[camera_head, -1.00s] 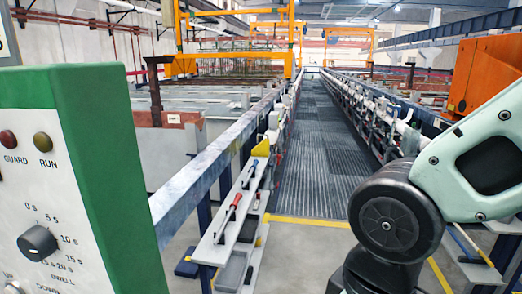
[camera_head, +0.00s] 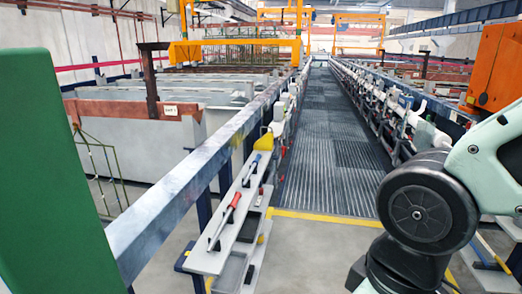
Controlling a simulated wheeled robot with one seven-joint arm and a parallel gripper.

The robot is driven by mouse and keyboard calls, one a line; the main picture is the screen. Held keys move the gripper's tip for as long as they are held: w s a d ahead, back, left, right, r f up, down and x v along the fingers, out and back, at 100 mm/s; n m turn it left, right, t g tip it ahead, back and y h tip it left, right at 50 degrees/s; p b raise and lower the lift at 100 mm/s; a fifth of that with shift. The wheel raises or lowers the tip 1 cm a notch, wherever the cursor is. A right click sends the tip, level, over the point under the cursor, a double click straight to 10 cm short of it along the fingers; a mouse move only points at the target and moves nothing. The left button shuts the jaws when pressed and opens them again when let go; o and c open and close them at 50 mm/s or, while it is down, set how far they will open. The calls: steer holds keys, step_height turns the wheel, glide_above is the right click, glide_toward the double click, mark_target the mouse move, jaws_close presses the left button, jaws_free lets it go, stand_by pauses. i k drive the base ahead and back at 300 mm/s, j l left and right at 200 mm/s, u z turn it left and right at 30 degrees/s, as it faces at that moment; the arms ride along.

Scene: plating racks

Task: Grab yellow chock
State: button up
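A yellow chock (camera_head: 264,142) sits toward the far end of a narrow grey shelf (camera_head: 208,262) that runs along the left railing. It looks like a small wedge, upright, beyond the tools on the shelf. My arm fills the right side of the view, far from the chock. My gripper is outside the frame, so its opening and anything in it are hidden.
A red-handled tool (camera_head: 226,217) and a blue-handled tool (camera_head: 252,169) lie on the shelf before the chock. A blue-grey railing (camera_head: 180,192) runs beside it. A green panel (camera_head: 40,170) stands at near left. The ribbed walkway (camera_head: 325,165) is clear.

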mark_target(265, 142)
steer(key=i+l+z, duration=0.1)
steer(key=i+z, duration=0.4)
steer(key=i, duration=1.4)
steer(key=i+u, duration=0.2)
steer(key=i, duration=0.35)
steer(key=i+l+u, duration=0.2)
steer(key=i, duration=0.3)
steer(key=i+l+u, duration=0.2)
steer(key=i, duration=0.35)
steer(key=i+l+u, duration=0.2)
steer(key=i, duration=0.3)
steer(key=l, duration=0.1)
